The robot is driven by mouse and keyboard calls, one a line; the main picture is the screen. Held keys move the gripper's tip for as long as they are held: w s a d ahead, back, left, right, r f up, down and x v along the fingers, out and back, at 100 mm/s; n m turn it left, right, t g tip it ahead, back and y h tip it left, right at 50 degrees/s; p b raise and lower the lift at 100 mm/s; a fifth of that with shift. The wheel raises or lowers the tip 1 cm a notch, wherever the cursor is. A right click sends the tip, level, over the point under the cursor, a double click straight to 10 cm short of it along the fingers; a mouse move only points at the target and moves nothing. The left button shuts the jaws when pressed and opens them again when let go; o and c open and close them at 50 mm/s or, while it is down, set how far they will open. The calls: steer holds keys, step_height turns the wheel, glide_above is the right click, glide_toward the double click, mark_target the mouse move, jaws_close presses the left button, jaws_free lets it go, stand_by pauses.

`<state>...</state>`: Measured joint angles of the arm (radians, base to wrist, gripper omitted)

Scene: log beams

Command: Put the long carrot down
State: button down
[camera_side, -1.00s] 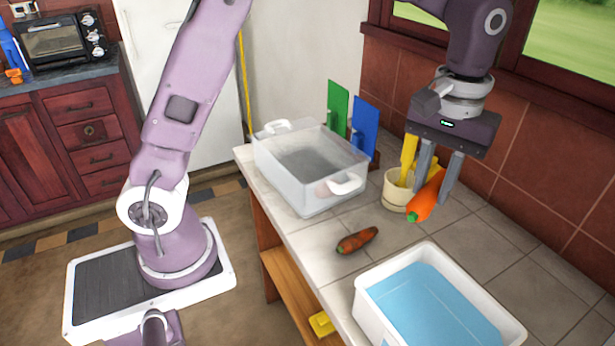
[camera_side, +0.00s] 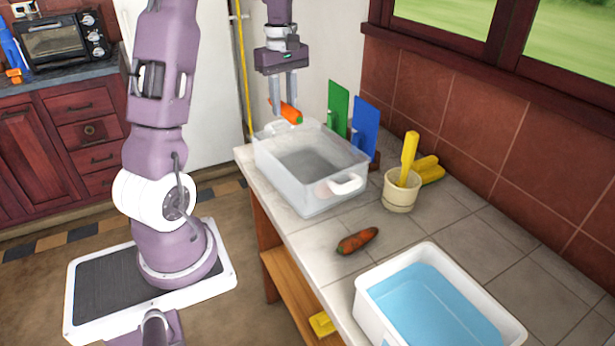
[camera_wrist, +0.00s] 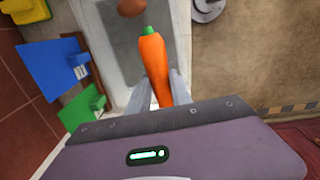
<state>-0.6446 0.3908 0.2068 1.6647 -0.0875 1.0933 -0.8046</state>
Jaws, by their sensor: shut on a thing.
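My gripper (camera_side: 284,106) is shut on a long orange carrot (camera_side: 292,114) with a green top. It holds the carrot in the air by the far left end of the clear bin (camera_side: 275,178). In the wrist view the carrot (camera_wrist: 153,65) sits between the two fingers, its green end pointing away from the gripper, with the bin's grey floor (camera_wrist: 118,45) beneath and beyond it. A shorter, brownish dirty carrot (camera_side: 357,241) lies on the tiled counter.
A brown roundish thing (camera_wrist: 130,6) lies in the bin. Green (camera_side: 338,108) and blue (camera_side: 364,128) boards stand behind it. A cream pot (camera_side: 400,196) with a yellow-handled tool and a white tub of blue water (camera_side: 372,310) are to the right.

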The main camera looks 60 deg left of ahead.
step_height(320, 180, down, 17)
steer(key=shift+w+d+f, duration=0.1)
steer(key=shift+f, duration=0.05)
steer(key=shift+f, duration=0.1)
steer(key=c, duration=1.2)
jaws_free()
steer(key=shift+o, duration=0.2)
